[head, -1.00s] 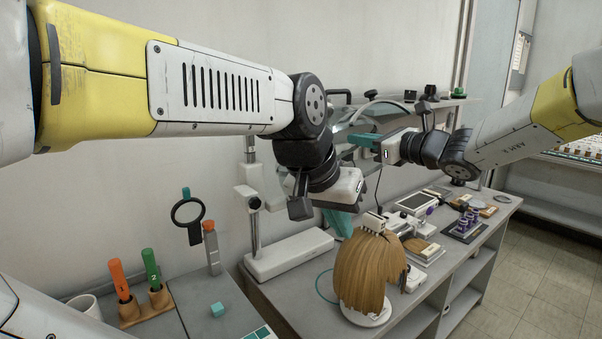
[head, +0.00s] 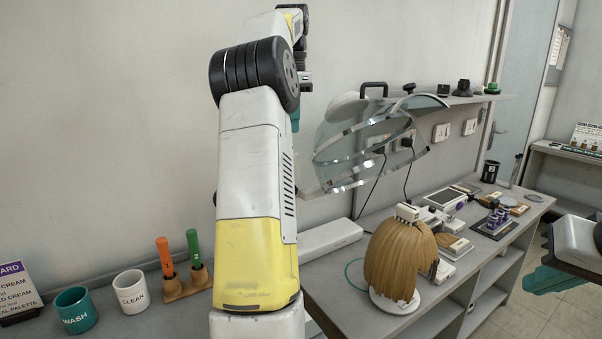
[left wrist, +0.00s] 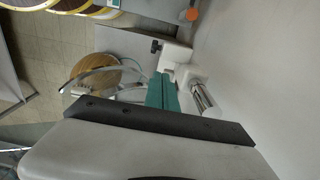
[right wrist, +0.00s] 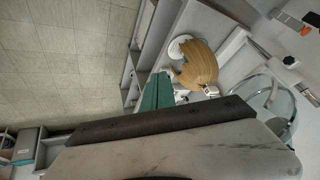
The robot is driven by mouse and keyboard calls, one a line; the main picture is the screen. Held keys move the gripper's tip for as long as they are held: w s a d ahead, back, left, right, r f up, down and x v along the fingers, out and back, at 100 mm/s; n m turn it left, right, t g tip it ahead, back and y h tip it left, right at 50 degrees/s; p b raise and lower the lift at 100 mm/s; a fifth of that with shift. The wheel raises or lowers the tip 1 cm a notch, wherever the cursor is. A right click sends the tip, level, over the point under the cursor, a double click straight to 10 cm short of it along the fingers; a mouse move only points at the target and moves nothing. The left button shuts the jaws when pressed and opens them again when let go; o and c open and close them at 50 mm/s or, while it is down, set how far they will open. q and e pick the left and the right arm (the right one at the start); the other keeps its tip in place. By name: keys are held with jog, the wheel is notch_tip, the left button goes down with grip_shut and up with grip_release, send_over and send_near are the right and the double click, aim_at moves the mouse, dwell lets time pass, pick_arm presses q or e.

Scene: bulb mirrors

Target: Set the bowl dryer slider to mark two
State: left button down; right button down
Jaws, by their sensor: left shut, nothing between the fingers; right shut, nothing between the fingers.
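The bowl dryer's clear hood (head: 350,155) with bright metal bands hangs above the bench in the head view. Its long white base (head: 330,237) lies partly behind my left arm. My left gripper (head: 295,120) is raised beside the hood, mostly hidden by the arm; its teal fingers (left wrist: 162,92) are shut and empty in the left wrist view, near a chrome post (left wrist: 205,97) with white fittings. My right gripper (head: 546,280) is low at the right, away from the dryer; its fingers (right wrist: 157,92) are shut and empty. I cannot make out the slider or its marks.
A brown wig (head: 396,258) on a stand is below the hood. A teal cup (head: 75,311), a white cup (head: 131,292) and a holder (head: 186,284) with orange and green sticks stand at the left. A tablet (head: 446,198) and small items crowd the right bench.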

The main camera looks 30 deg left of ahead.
pick_arm(q)
jog(key=f, duration=1.4)
jog(key=shift+a+f, duration=0.15)
jog(key=shift+a, duration=0.25)
jog(key=shift+f, duration=1.35)
jog(key=shift+r, duration=0.1)
